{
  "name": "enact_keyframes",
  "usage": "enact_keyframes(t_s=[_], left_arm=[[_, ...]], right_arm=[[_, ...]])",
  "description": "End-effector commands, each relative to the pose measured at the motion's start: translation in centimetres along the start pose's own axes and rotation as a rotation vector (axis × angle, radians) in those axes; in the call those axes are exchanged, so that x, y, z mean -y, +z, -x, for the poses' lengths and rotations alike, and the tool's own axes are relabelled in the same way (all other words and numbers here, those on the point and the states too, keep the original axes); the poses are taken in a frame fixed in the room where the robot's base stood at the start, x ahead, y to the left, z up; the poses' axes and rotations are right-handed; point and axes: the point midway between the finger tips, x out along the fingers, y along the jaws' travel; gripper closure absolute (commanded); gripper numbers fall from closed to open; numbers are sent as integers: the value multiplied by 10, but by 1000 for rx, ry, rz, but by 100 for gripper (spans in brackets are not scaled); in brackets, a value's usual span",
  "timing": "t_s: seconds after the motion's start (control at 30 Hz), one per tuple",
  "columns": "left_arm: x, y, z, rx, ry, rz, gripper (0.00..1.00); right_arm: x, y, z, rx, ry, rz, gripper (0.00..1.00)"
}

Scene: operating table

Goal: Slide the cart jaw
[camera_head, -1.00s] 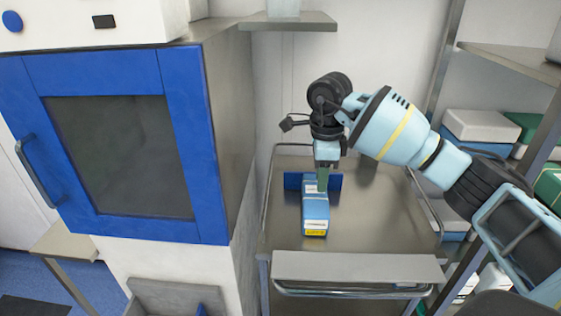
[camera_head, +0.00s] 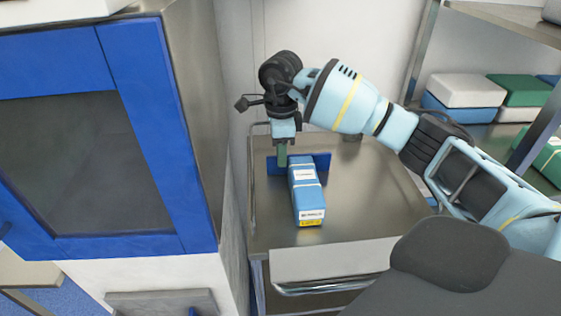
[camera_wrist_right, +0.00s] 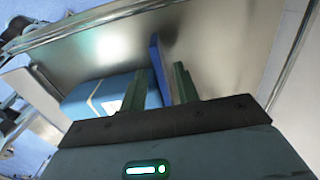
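The cart jaw appears to be the upright blue plate (camera_head: 321,161) across the steel cart top (camera_head: 365,205), behind a blue box (camera_head: 308,198) with white and yellow labels. My right gripper (camera_head: 282,155) points down at the plate, left of the box's far end. In the right wrist view its two green fingers (camera_wrist_right: 160,85) stand apart, and the blue plate (camera_wrist_right: 156,58) shows between them. The blue box (camera_wrist_right: 110,97) lies on the left there, partly hidden by a finger. Whether the fingers touch the plate cannot be told. My left gripper is out of view.
A blue-framed cabinet (camera_head: 158,130) stands close on the left of the cart. A rail (camera_head: 252,190) runs along the cart's left side. Shelves with white and green packs (camera_head: 466,90) stand on the right. The cart top right of the box is clear.

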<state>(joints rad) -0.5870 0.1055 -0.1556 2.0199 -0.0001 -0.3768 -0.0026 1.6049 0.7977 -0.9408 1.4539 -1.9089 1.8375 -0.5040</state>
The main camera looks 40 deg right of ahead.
Motion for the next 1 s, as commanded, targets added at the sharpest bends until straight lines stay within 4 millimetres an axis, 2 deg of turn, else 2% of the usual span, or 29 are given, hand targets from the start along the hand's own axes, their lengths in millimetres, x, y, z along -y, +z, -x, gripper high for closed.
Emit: enact_keyframes(t_s=[0.1,0.23,0.63,0.87,1.0], left_arm=[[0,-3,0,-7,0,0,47],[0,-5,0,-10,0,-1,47],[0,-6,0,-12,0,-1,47],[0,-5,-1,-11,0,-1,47],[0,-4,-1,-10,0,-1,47]], right_arm=[[0,0,-18,-1,1,0,69],[0,0,-30,0,1,0,69],[0,0,-37,0,-1,0,69],[0,0,-37,0,-1,0,99],[0,0,-37,0,-1,0,100]])
